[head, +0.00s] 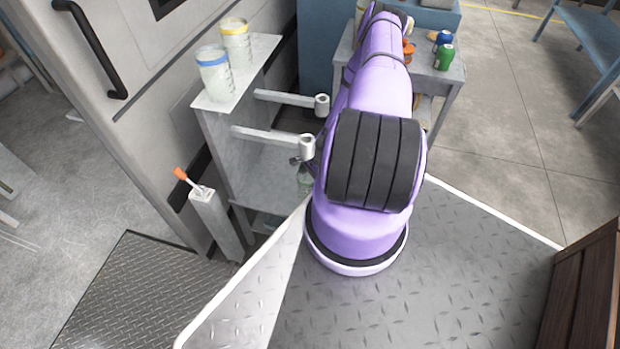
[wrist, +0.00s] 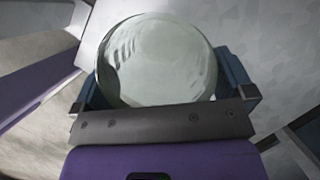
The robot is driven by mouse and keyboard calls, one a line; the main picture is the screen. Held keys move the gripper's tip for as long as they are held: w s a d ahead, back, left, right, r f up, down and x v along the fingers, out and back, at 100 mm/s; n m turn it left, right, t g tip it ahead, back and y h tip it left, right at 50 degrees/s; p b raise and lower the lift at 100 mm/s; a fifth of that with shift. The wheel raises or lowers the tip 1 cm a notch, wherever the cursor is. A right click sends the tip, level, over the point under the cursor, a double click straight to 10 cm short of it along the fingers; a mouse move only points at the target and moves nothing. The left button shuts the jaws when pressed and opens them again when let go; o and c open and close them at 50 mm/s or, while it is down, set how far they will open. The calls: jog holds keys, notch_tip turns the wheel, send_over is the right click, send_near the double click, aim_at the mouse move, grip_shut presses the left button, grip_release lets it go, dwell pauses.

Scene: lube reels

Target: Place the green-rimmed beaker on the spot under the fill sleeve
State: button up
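In the wrist view a round, pale green glass vessel, which I take for the green-rimmed beaker (wrist: 158,60), fills the space between the fingers of my gripper (wrist: 165,95). The fingers sit against both its sides. In the head view a greenish glass part of the beaker (head: 304,180) shows just below the near fill sleeve (head: 307,146), left of my purple arm. The arm hides most of the gripper there. A second sleeve (head: 321,105) ends another horizontal bar farther back. I cannot tell whether the beaker touches a surface, and the spot under the sleeve is not clear.
A blue-rimmed beaker (head: 215,75) and a yellow-rimmed beaker (head: 236,44) stand on the grey stand's top (head: 262,50). An orange-handled tool (head: 183,176) sticks up from a post at left. A side table (head: 450,75) holds small green and blue containers.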

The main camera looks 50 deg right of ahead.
jog(key=s+d+r, duration=0.1)
jog(key=s+d, duration=0.4)
jog(key=d, duration=0.6)
jog(key=shift+d+r, duration=0.2)
jog(key=shift+d, duration=0.1)
